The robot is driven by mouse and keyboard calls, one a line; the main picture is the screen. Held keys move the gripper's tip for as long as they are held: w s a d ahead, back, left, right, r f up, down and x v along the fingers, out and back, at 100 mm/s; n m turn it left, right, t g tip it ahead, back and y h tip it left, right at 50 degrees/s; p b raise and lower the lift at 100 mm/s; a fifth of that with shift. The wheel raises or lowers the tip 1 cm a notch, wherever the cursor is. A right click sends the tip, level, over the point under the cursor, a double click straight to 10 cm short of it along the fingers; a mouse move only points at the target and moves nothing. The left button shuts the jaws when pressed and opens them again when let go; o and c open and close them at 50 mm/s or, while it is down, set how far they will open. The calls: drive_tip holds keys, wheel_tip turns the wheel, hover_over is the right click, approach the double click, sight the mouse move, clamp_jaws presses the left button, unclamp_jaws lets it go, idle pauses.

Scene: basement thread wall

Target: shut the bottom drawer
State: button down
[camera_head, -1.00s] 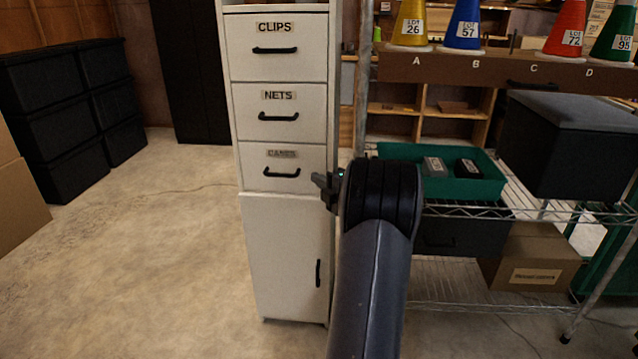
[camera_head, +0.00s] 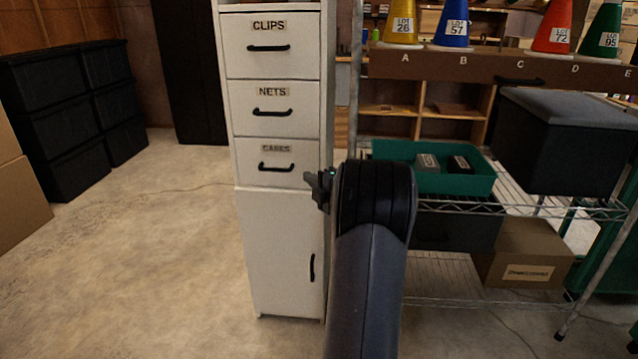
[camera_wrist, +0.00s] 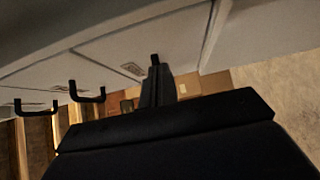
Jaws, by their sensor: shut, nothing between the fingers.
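The white cabinet (camera_head: 276,250) stands left of my arm in the head view. Its bottom drawer (camera_head: 245,174), with a black handle (camera_head: 276,167) and a hard-to-read label, sits below the NETS drawer and above a door. Its front looks level with the drawers above. My gripper (camera_head: 319,190) is shut and empty at the cabinet's right side, near the drawer's lower right corner. In the wrist view, my gripper (camera_wrist: 155,72) appears close to the cabinet front, near a label (camera_wrist: 132,69). I cannot tell whether it touches.
A wire shelf (camera_head: 520,207) with a green tray (camera_head: 395,178) and a dark box (camera_head: 560,145) stands to the right. Cones stand on the upper board (camera_head: 440,66). Black crates (camera_head: 75,110) are stacked at the left. The floor (camera_head: 140,260) left of the cabinet is clear.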

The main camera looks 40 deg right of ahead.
drive_tip(key=s+a+p, duration=0.1)
drive_tip(key=s+p, duration=0.1)
drive_tip(key=s, duration=0.8)
drive_tip(key=shift+s+a+p, duration=0.25)
drive_tip(key=shift+p, duration=0.05)
drive_tip(key=shift+f, duration=0.1)
